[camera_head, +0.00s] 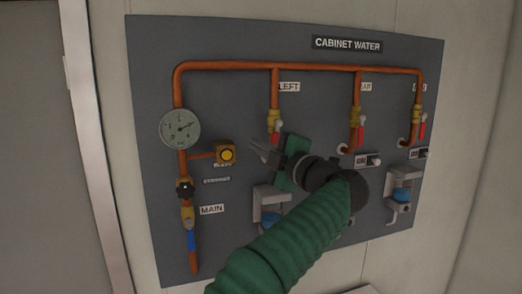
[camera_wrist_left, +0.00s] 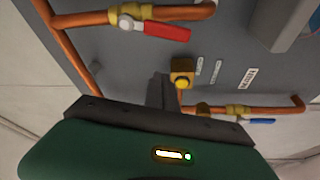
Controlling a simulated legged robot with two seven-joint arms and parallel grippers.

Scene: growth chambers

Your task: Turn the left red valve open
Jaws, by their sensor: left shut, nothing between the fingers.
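The left red valve's handle (camera_head: 277,132) is on the brass fitting of the copper pipe under the LEFT label. In the head view it is small and partly hidden by my left gripper (camera_head: 262,150). In the left wrist view the red handle (camera_wrist_left: 167,32) lies lengthwise along the pipe's direction, with a pale hub at one end. My left gripper is just below the valve in the head view, its fingers pointing left. The fingers are shut and empty in the left wrist view (camera_wrist_left: 160,92), apart from the handle. My right gripper is not in view.
The grey CABINET WATER panel (camera_head: 230,50) carries a pressure gauge (camera_head: 180,128), a yellow button box (camera_head: 226,154) and a blue MAIN handle (camera_head: 191,240). Two more red handles (camera_head: 361,133) (camera_head: 423,130) are to the right. Grey brackets (camera_head: 270,197) stick out below.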

